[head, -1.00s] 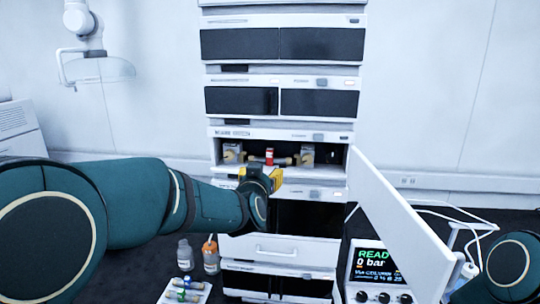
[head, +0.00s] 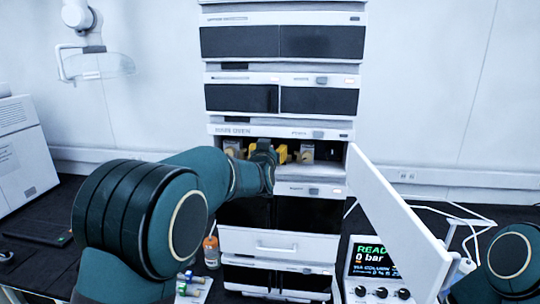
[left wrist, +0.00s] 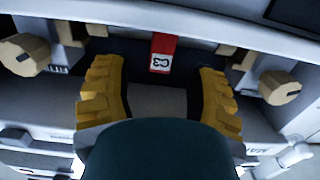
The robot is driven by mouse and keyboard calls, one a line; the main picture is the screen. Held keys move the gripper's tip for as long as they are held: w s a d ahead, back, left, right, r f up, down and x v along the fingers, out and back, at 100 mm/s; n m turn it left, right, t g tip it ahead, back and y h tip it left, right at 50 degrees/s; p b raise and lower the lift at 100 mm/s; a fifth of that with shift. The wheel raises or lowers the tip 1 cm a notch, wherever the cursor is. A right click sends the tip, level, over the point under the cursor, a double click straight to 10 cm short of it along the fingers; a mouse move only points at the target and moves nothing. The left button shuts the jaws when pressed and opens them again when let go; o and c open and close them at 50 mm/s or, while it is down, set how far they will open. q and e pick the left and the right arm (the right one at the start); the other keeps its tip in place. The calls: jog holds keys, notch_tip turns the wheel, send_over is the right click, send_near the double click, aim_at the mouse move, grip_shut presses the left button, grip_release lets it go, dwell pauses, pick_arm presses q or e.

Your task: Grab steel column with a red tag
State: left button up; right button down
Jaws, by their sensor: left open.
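The red tag (left wrist: 162,52), marked C3, shows in the left wrist view, between and just beyond my open yellow fingers. The steel column itself is hardly distinguishable there. In the head view my left gripper (head: 266,153) is inside the open column compartment and hides the tag and most of the column. In the left wrist view my left gripper (left wrist: 158,66) has one finger on each side of the tag, and I see no contact with it. My right gripper is out of view.
The open compartment (head: 327,172) has tan end fittings left (left wrist: 24,55) and right (left wrist: 279,88) of the tag. Its white door (head: 400,222) swings out to the right. A READ display unit (head: 375,272) stands below the door. An orange-capped bottle (head: 211,253) stands at lower left.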

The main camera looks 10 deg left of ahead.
pick_arm(q)
jog(key=shift+w, duration=1.5)
grip_shut()
